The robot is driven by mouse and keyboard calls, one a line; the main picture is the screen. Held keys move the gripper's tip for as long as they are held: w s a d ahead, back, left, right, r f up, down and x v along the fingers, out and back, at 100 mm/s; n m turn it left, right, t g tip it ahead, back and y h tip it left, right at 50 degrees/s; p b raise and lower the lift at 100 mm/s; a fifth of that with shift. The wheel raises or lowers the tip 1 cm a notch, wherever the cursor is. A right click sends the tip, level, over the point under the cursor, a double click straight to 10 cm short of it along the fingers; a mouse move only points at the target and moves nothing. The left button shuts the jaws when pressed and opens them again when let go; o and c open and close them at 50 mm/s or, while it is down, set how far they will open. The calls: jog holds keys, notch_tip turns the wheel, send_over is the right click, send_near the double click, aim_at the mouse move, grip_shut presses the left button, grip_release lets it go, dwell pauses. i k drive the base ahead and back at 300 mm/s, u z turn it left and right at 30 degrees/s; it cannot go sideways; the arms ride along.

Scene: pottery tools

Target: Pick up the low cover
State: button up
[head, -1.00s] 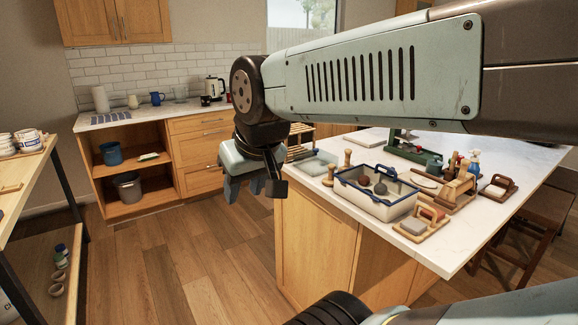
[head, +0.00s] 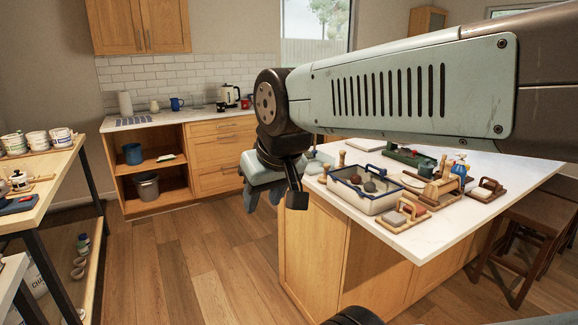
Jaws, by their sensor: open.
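I cannot make out with certainty which thing is the low cover. My gripper (head: 273,197) hangs at the end of my arm, left of the island counter, its fingers pointing down. It is open, and I see nothing between its fingers. On the island counter (head: 436,248) is a white, blue-rimmed tray (head: 372,204) with small round things inside. A wooden board with a handle (head: 487,190) lies at its right end. My arm crosses the upper right of the view and hides part of the room behind.
A shelf table (head: 50,180) with pots stands at the left. A back counter (head: 185,117) carries a kettle (head: 229,95) and mugs. Dark stools (head: 530,235) stand by the island. The wooden floor (head: 190,260) between is clear.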

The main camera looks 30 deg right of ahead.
aim_at(316, 158)
jog(key=z, duration=0.2)
jog(key=i, duration=0.85)
jog(key=u, duration=0.1)
